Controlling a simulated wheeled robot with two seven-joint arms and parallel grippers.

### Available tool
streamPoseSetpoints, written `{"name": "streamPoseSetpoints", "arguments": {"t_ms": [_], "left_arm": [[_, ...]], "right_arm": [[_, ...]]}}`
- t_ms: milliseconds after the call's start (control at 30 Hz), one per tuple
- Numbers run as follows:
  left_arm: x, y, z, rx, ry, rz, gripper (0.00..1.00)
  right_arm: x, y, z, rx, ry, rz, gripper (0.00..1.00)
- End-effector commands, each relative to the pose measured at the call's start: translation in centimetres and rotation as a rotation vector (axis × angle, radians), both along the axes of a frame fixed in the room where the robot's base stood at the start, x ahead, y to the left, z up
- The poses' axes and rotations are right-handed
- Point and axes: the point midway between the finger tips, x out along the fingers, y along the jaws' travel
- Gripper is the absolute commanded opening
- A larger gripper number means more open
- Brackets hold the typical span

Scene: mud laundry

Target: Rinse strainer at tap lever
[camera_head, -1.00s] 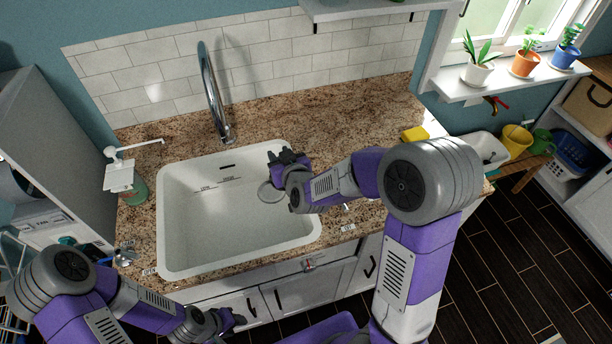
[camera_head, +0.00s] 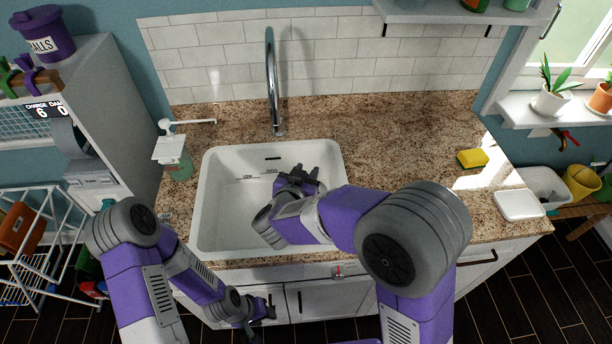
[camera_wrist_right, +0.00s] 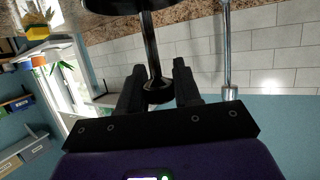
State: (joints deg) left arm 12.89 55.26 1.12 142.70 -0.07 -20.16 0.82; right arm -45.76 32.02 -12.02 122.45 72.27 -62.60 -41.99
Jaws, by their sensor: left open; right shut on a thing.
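My right gripper (camera_head: 303,178) is over the right part of the white sink (camera_head: 225,205). In the right wrist view its two fingers (camera_wrist_right: 158,92) are closed around the dark stem of the strainer (camera_wrist_right: 152,50), which has a wide round end at the top edge. In the head view the strainer is hidden by my gripper and arm. The chrome tap (camera_head: 272,85) rises behind the sink; it also shows in the wrist view (camera_wrist_right: 227,50). A small red lever tap (camera_head: 568,138) is on the right wall. My left gripper (camera_head: 262,318) is open and empty, low before the cabinets.
A soap dispenser (camera_head: 174,158) stands left of the sink. A yellow sponge (camera_head: 473,158) and a white dish (camera_head: 520,204) are on the right of the granite counter (camera_head: 400,140). A white basin (camera_head: 545,184) and yellow pot (camera_head: 582,182) stand beyond. The counter between sink and sponge is clear.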

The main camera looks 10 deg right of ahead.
Motion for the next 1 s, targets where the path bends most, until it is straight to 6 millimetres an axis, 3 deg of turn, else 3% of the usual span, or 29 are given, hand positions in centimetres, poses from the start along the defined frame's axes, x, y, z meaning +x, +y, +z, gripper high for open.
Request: {"name": "streamPoseSetpoints", "arguments": {"t_ms": [267,1000], "left_arm": [[0.0,0.0,-0.6,0.0,0.0,0.0,0.43],[0.0,0.0,-2.1,0.0,0.0,0.0,0.43]], "right_arm": [[1.5,0.4,-0.5,0.002,-0.001,-0.008,0.0],[8.7,1.9,-1.9,0.001,-0.001,-0.008,0.0]]}}
